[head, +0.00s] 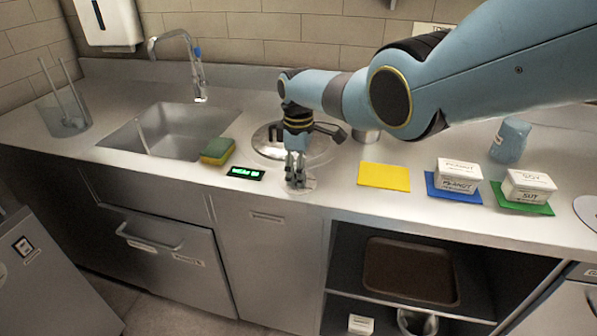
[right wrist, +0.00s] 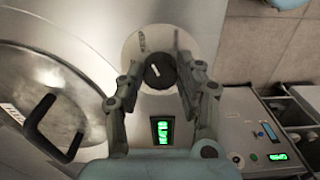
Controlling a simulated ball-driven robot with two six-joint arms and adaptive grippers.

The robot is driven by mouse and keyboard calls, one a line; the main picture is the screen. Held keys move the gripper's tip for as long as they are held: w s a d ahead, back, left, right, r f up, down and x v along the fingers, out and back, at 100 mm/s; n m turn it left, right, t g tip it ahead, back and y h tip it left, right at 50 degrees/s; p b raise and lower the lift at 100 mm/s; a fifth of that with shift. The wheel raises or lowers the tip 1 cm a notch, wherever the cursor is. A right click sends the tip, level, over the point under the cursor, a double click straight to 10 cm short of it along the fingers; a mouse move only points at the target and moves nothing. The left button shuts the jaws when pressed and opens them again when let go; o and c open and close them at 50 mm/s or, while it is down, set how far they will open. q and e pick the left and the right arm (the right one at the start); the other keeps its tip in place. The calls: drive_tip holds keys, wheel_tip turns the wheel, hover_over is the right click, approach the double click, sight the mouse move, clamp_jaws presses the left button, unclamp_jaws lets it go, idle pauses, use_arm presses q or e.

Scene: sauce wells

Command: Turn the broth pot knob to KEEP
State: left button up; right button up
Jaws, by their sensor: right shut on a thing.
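The broth pot knob (right wrist: 157,73) is a dark round knob with a white pointer mark, on a pale round dial plate (right wrist: 150,40) in the right wrist view. Marks on the plate are too small to read. My right gripper (right wrist: 161,76) has its fingers on either side of the knob and is shut on it. In the head view my right gripper (head: 296,180) points down at the counter's front edge and hides the knob; part of the dial plate (head: 309,184) shows. The broth pot's metal lid (right wrist: 45,85) with a black handle is beside the knob. My left gripper is not in view.
A small green-lit display (head: 245,173) lies left of the knob, and a green-yellow sponge (head: 217,151) is beyond it by the sink (head: 175,130). A yellow mat (head: 384,176) lies to the right. Labelled white boxes stand on blue and green mats farther right.

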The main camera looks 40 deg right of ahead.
drive_tip(key=shift+n, duration=0.5)
drive_tip(key=o, duration=1.2)
drive_tip(key=shift+c, duration=0.2)
drive_tip(key=shift+r, duration=0.1)
wheel_tip(320, 180, up, 12)
